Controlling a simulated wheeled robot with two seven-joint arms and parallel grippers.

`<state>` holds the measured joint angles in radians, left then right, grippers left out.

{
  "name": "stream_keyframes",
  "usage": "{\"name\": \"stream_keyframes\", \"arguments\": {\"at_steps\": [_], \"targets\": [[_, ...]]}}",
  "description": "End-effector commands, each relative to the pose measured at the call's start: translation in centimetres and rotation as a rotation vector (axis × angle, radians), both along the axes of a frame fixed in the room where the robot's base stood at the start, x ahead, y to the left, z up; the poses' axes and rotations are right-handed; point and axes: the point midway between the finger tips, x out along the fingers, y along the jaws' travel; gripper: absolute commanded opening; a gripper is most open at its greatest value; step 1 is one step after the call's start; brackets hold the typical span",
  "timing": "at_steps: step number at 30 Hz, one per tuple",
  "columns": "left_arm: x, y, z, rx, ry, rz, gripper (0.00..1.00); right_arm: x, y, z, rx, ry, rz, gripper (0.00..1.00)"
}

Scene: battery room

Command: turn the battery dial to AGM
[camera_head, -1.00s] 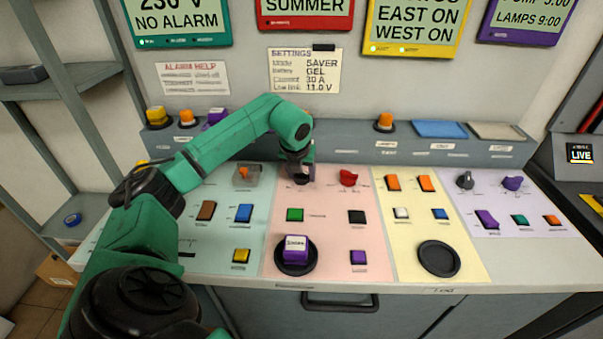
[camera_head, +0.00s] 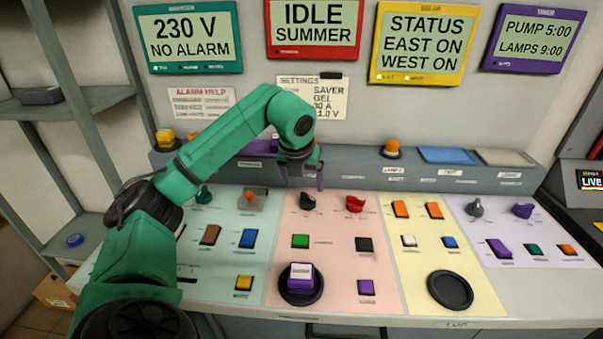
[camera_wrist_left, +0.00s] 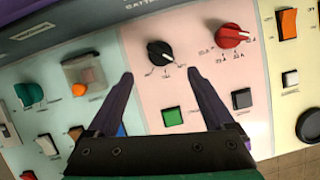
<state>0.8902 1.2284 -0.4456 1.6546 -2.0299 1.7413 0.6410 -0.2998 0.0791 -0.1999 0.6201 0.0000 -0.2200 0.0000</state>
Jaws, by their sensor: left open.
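The black dial (camera_head: 307,202) is at the top left of the pink panel, and a red dial (camera_head: 355,204) is to its right. My left gripper (camera_head: 305,183) is open, with its purple fingers just above and behind the black dial in the head view. In the left wrist view, the black dial (camera_wrist_left: 160,54) lies just beyond and between the open fingertips (camera_wrist_left: 160,76), with no finger seen touching it. Small labels ring the dial, but they are too small to read. I cannot tell which label its pointer faces. My right gripper is not in view.
A settings note (camera_head: 313,97) on the wall is partly covered by my arm. An orange guarded switch (camera_head: 252,199) is left of the dial.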

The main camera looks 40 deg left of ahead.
Motion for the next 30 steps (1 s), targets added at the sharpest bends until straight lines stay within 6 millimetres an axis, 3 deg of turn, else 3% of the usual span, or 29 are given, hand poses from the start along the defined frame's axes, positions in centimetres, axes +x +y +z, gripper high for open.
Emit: {"name": "stream_keyframes", "arguments": {"at_steps": [3,7,25,28,30], "targets": [[-1.0,-0.5,3.1,0.0,-0.007,-0.001,0.86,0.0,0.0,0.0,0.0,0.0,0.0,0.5],[-1.8,-0.9,5.0,0.0,-0.004,-0.001,0.86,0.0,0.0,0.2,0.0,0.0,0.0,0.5],[-2.1,-1.0,5.6,0.0,0.0,0.0,0.86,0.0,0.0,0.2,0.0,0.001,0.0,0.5],[-2.0,-1.0,7.6,-0.001,0.0,0.0,0.86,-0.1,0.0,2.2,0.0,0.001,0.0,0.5],[-2.0,-1.0,10.7,-0.001,-0.001,0.001,0.86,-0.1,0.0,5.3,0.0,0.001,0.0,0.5]]}}
